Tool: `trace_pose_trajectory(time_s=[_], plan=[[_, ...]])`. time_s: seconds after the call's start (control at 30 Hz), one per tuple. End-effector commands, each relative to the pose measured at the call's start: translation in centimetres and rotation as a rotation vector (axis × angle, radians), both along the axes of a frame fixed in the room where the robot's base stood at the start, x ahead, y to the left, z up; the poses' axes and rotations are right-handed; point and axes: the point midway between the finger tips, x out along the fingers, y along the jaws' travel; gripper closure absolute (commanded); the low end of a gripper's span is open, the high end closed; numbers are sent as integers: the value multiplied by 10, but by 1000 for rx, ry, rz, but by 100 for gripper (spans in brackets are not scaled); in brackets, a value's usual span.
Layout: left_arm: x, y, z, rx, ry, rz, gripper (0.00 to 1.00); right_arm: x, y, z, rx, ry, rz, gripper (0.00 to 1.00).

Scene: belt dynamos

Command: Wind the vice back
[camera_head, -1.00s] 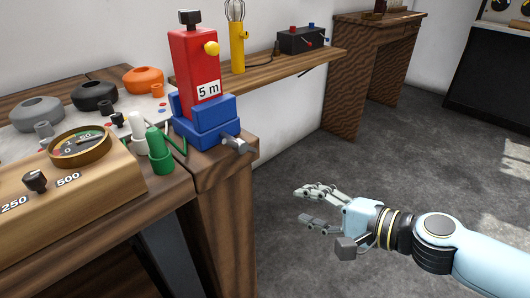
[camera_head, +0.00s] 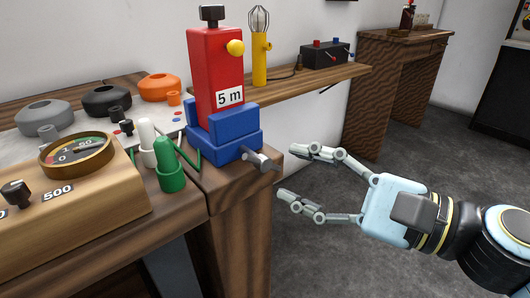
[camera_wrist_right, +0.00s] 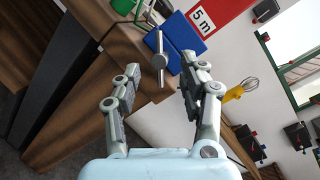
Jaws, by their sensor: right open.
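The blue vice (camera_head: 224,138) sits on the corner of the wooden bench, with a red block (camera_head: 215,75) labelled "5 m" standing in it. Its grey metal screw handle (camera_head: 262,160) sticks out at the bench edge. My right gripper (camera_head: 297,172) is open and empty, just right of the handle, its fingers pointing at it. In the right wrist view the handle (camera_wrist_right: 158,58) shows ahead of the open fingers (camera_wrist_right: 154,95), apart from them, with the blue vice (camera_wrist_right: 182,42) behind. My left gripper is not in view.
A wooden box with a round gauge (camera_head: 77,155) stands at the front left of the bench. Green (camera_head: 168,165) and white (camera_head: 147,138) terminals stand close left of the vice. A yellow whisk-topped handle (camera_head: 259,60) and a black box (camera_head: 325,54) stand on the shelf behind.

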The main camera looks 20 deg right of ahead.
Motion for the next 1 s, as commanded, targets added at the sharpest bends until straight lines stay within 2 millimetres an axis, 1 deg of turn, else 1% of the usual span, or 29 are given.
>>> trace_pose_trajectory(time_s=[0.03, 0.2, 0.3, 0.47, 0.7, 0.73, 0.77, 1.0], plan=[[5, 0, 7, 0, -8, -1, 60, 8, 6, 6, 7, -2, -4, 58], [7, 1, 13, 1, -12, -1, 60, 30, 23, 3, 4, -1, -1, 58], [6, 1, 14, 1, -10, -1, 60, 40, 30, 2, 2, -1, -1, 58], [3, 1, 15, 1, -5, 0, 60, 46, 36, 0, 0, 1, 1, 58], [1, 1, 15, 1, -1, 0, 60, 47, 37, 0, 0, 2, 1, 58], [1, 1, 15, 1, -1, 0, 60, 47, 36, 0, -1, 1, 1, 59], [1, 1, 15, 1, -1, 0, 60, 47, 36, 0, -1, 1, 1, 63], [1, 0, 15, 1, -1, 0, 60, 47, 36, 0, -1, 1, 1, 94]])
